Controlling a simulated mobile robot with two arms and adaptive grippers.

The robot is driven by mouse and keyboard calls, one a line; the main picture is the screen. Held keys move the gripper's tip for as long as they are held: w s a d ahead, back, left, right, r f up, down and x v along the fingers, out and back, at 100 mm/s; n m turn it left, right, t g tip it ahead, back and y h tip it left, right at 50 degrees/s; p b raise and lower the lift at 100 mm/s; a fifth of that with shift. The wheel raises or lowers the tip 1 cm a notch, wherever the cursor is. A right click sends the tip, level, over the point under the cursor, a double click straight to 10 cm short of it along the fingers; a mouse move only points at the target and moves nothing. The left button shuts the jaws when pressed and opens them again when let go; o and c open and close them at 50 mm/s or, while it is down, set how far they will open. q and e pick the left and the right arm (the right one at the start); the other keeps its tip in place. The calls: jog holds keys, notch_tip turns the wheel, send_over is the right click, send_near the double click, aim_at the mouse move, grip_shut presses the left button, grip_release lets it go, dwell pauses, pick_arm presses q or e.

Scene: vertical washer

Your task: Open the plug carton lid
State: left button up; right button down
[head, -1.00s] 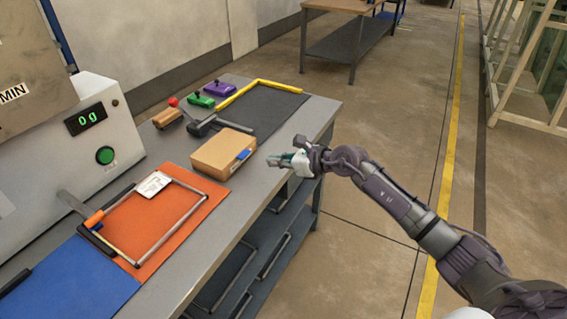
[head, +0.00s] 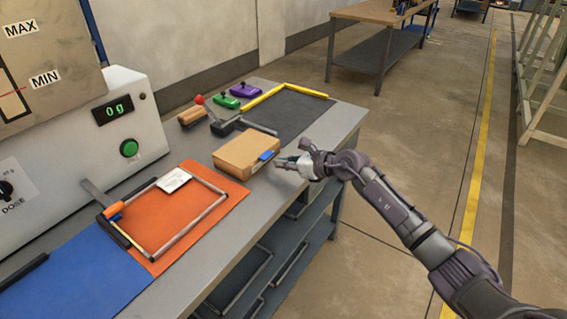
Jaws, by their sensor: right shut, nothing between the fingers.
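The plug carton (head: 243,153) is a tan cardboard box with its lid closed, standing on the grey bench between the orange mat and the dark mat. A blue tab (head: 266,155) shows on its right front edge. My right gripper (head: 279,163) comes in from the right and is shut and empty. Its fingertips are close to the carton's front right side, near the blue tab; I cannot tell whether they touch it. My left gripper is not in view.
The orange mat (head: 165,215) holds a metal frame and a white card (head: 173,180). A red-knobbed lever tool (head: 225,122) stands just behind the carton. Green (head: 227,102) and purple (head: 243,89) items lie farther back. The machine with a display (head: 115,110) stands at left.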

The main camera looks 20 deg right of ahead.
aim_at(272, 171)
jog(key=shift+b+x, duration=1.3)
jog(key=shift+x, duration=0.9)
jog(key=shift+r, duration=0.1)
jog(key=shift+s+d+r+p, duration=0.2)
jog(key=shift+r+p, duration=0.3)
jog(key=shift+p, duration=0.2)
